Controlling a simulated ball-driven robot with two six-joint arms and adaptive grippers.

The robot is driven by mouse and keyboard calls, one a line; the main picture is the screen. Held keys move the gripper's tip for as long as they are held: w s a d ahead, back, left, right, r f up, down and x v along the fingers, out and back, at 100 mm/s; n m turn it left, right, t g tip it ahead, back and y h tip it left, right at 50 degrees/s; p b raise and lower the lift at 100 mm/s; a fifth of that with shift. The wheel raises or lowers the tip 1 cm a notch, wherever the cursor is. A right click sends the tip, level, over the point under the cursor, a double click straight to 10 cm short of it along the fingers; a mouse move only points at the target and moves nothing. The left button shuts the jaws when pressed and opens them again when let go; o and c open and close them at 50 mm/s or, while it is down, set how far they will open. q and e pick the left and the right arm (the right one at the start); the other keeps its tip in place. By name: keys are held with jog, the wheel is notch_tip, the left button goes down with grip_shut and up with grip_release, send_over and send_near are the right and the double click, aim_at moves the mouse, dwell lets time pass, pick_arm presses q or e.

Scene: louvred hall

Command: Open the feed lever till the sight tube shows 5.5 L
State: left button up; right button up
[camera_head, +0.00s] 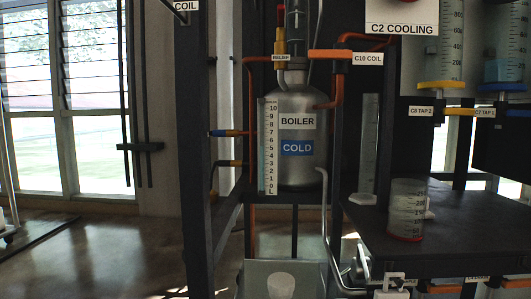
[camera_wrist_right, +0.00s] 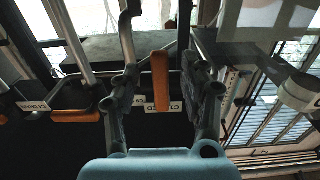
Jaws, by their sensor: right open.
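The steel boiler (camera_head: 306,108) stands in the middle of the head view with a blue COLD tag. The sight tube with its scale (camera_head: 269,148), marked 0 to 10 L, stands upright along its left side. I cannot make out a liquid level in it. In the right wrist view, an orange lever (camera_wrist_right: 161,80) stands between the two spread fingers of my right gripper (camera_wrist_right: 160,66). The gripper is open, with gaps visible on both sides of the lever. The label by this lever is too small to read surely. My left gripper is not in view.
An orange C10 COIL lever (camera_head: 343,55) sits above the boiler. A clear measuring beaker (camera_head: 407,210) stands on the dark shelf at right. Another orange handle (camera_wrist_right: 82,116) lies left of my right gripper. The floor (camera_head: 100,255) at left is mostly clear.

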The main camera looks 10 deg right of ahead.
jog(key=p+v, duration=0.2)
jog(key=v, duration=0.4)
jog(key=shift+s+a, duration=0.2)
jog(key=shift+s, duration=0.1)
jog(key=v, duration=1.2)
jog(key=shift+a, duration=0.1)
